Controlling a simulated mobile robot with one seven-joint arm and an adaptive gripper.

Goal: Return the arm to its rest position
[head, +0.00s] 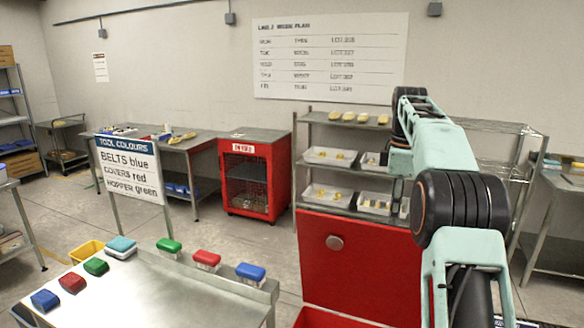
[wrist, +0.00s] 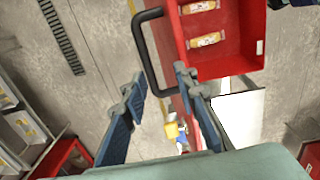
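My arm (head: 430,150) rises at the right of the head view and bends at a black joint. A black bar handle (wrist: 143,50) on a red open-topped drawer or bin (wrist: 235,60) shows beyond the fingertips. I cannot tell how far the handle is from the fingers, but neither is closed on it.
A steel table (head: 165,295) with coloured brushes stands at front left. A red panel with a round knob (head: 335,243) stands before the shelves, close to my arm. Packets (wrist: 207,40) lie in the red drawer. Open floor (head: 240,245) lies between table and red cabinet.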

